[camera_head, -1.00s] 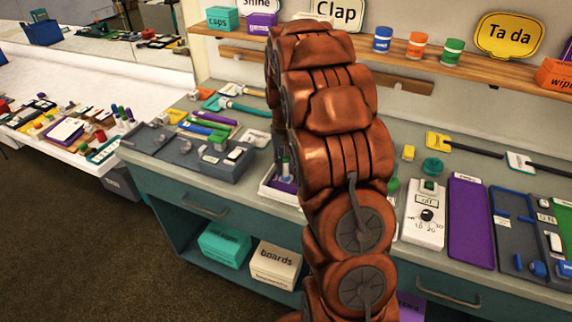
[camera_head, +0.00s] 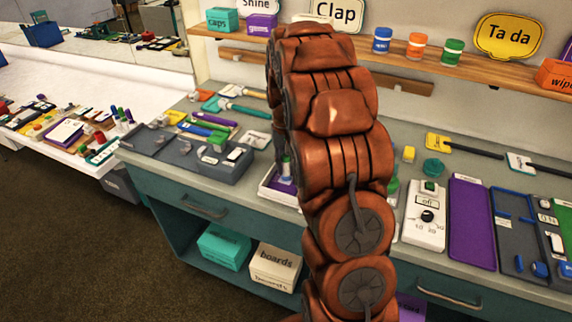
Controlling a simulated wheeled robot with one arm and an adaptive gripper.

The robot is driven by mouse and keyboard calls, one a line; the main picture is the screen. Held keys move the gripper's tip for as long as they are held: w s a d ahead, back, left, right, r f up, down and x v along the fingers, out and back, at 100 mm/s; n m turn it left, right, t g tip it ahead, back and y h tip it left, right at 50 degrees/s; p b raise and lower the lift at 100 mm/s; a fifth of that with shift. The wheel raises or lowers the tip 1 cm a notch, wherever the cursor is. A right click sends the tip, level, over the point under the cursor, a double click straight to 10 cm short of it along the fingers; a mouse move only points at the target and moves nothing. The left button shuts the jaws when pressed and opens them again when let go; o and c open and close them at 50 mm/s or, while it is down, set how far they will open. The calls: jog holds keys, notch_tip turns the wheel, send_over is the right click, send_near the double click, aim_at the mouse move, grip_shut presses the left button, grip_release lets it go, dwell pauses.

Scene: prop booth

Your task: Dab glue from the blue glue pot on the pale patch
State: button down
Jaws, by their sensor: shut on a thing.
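No pale patch can be made out for sure. My copper-coloured arm rises through the middle and covers the bench behind it. My gripper is not in view, hidden behind the arm or out of frame, and so is anything it holds.
An orange-lidded pot (camera_head: 416,46) and a green-lidded pot (camera_head: 452,51) stand on the shelf (camera_head: 490,72). A grey tray (camera_head: 185,150) lies left on the bench. A white switch box (camera_head: 424,215), a purple board (camera_head: 471,222) and a dark panel (camera_head: 510,235) lie right.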

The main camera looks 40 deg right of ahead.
jog(key=shift+s+a, duration=0.15)
jog(key=shift+a, duration=0.15)
jog(key=shift+w+d, duration=0.3)
jog(key=shift+d, duration=0.2)
jog(key=shift+s+a+b, duration=0.3)
jog(key=shift+a+b, duration=0.2)
jog(key=shift+b, duration=0.1)
jog(key=shift+w+d, duration=0.15)
jog(key=shift+d, duration=0.1)
dwell(0.4)
jog(key=shift+r, duration=0.1)
jog(key=shift+r+p, duration=0.3)
jog(key=shift+r, duration=3.1)
jog(key=shift+f, duration=0.2)
